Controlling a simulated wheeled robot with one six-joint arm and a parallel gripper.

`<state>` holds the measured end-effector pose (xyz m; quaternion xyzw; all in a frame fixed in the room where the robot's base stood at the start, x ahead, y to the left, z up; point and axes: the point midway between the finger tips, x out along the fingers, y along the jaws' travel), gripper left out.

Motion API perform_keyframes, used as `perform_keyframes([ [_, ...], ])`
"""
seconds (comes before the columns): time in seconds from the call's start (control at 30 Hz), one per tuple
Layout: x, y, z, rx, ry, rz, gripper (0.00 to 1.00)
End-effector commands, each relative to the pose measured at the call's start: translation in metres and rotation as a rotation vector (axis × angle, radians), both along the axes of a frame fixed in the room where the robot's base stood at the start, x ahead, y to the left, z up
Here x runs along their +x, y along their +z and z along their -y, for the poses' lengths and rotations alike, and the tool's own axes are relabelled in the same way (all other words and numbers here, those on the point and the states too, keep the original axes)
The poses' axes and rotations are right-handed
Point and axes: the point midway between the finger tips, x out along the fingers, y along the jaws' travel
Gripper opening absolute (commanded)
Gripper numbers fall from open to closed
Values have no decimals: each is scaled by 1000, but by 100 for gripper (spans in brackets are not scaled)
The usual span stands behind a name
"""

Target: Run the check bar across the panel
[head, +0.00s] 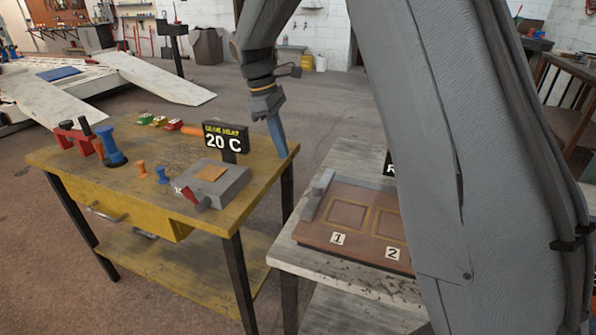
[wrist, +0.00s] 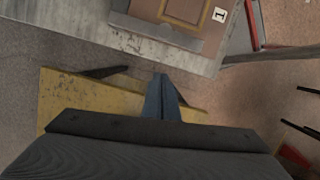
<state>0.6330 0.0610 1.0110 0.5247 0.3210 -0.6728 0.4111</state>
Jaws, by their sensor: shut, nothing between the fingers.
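The brown panel (head: 350,222) lies on the pale bench at the right, with recessed fields and labels 1 and 2 showing. My arm hides its right part. A grey bar with a small knob, seemingly the check bar (head: 316,198), lies along the panel's left end. In the wrist view, part of the panel (wrist: 190,38) shows at the top, with the grey bar (wrist: 150,29) beside it. My gripper (head: 282,153) is shut and empty, pointing down near the yellow bench's right corner, apart from the bar and panel. Its blue fingers also show in the wrist view (wrist: 163,85).
The yellow bench (head: 125,165) carries a grey block (head: 225,185), a "20 C" display (head: 225,138), blue and orange pieces and a red rack. The pale bench (head: 320,262) stands right of it, across a narrow gap. A dark sign is partly hidden behind my arm.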

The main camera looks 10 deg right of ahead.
Motion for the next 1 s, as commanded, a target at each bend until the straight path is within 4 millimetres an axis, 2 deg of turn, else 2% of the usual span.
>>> perform_keyframes([
  [0.17, -4, -20, 4, -1, 3, -4, 0],
  [0.57, -13, -95, 20, -1, 2, -5, 0],
  [0.73, -23, -92, 43, 1, 0, 0, 0],
  [1.0, -29, -93, 55, 1, 1, 2, 0],
])
